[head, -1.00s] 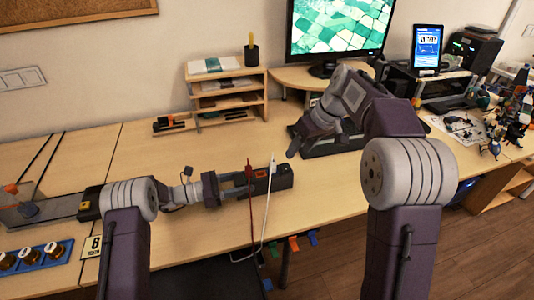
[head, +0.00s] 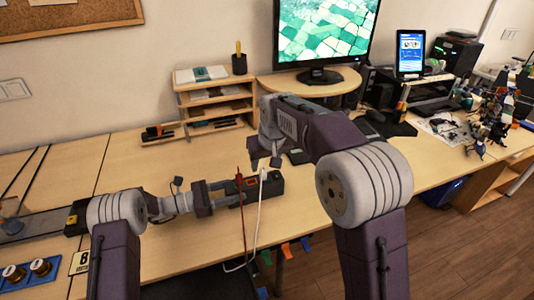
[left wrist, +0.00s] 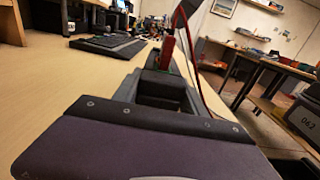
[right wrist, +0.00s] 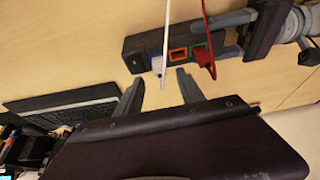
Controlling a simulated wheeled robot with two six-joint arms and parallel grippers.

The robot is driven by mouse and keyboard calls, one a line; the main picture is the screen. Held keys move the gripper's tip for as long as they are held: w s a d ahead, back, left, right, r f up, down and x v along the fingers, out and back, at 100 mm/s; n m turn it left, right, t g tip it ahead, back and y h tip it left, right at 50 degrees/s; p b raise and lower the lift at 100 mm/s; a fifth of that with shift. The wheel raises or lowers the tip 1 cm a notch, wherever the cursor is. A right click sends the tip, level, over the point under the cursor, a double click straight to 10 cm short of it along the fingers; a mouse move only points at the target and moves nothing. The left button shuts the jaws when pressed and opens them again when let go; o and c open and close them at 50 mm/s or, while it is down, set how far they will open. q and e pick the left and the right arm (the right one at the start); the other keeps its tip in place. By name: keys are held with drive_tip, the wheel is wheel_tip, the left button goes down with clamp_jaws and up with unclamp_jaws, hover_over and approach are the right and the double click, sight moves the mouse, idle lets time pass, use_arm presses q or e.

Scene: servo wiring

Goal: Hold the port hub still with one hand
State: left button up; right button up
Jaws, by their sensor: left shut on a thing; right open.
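The port hub (head: 275,187) is a long black box on the wooden table. It shows an orange-rimmed port (right wrist: 178,55). A red plug (right wrist: 203,57) with a red cable is at its left-gripper end; a white plug (right wrist: 157,65) with a white cable is near the other end. My left gripper (head: 228,191) is shut on the hub's left end, its fingers on either side; the left wrist view shows the hub (left wrist: 165,88) between them. My right gripper (right wrist: 160,90) is open and empty, beside the hub near the white plug, not touching it.
A keyboard (right wrist: 65,110) lies behind the hub. A wooden shelf (head: 215,100) and a monitor (head: 325,30) stand at the back.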

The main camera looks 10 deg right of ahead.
sight(263, 169)
drive_tip(key=x, duration=0.4)
drive_tip(key=shift+w+f, duration=0.1)
drive_tip(key=shift+f, duration=0.1)
clamp_jaws()
